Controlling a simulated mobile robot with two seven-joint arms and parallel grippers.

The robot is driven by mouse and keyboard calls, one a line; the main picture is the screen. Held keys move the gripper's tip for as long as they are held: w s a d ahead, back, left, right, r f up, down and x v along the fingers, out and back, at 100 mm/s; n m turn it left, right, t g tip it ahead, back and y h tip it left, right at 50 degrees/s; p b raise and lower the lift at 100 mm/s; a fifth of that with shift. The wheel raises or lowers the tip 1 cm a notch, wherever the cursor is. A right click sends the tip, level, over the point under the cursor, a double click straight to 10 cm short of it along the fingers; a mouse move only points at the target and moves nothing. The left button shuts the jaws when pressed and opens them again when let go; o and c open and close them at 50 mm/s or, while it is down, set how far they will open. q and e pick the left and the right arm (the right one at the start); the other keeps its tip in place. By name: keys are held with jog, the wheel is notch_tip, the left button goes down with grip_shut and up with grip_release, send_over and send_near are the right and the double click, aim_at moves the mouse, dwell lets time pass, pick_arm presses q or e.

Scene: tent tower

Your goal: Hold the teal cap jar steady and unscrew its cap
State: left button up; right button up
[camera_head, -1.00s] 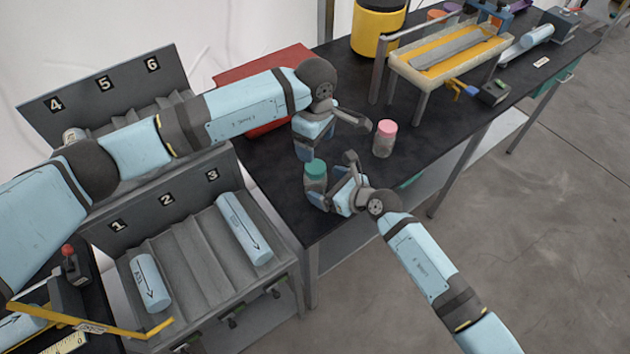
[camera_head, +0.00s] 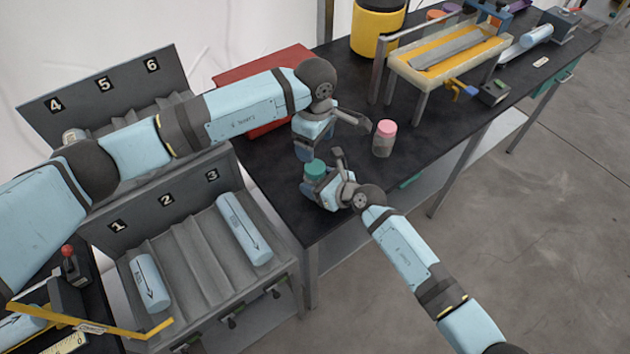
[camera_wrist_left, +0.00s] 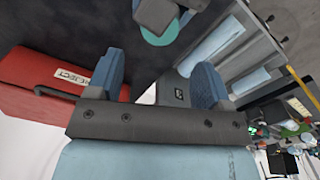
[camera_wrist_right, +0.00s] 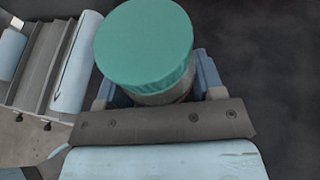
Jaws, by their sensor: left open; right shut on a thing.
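The teal cap jar stands on the black bench; its teal cap (camera_head: 315,169) is on top, and the cap fills the upper middle of the right wrist view (camera_wrist_right: 145,45). My right gripper (camera_head: 316,188) is shut around the jar's body (camera_wrist_right: 165,95), below the cap. My left gripper (camera_head: 303,155) is open and empty, above and just behind the jar. In the left wrist view its two blue fingers (camera_wrist_left: 158,75) stand wide apart, with the teal cap (camera_wrist_left: 160,30) beyond them at the top. Most of the jar's body is hidden in the head view.
A pink-capped jar (camera_head: 384,139) stands right of the grippers. A red reject box (camera_head: 265,65) lies behind my left arm. A grey numbered rack (camera_head: 190,255) with blue cylinders is at the left. Bare bench (camera_head: 285,185) shows left of the jar.

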aim_at(315, 167)
pick_arm(q)
jog(key=shift+f, duration=4)
jog(key=c, duration=0.9)
jog(key=shift+n, duration=1.7)
jog(key=o, duration=1)
jog(key=shift+c, duration=0.2)
jog(key=shift+r, duration=0.1)
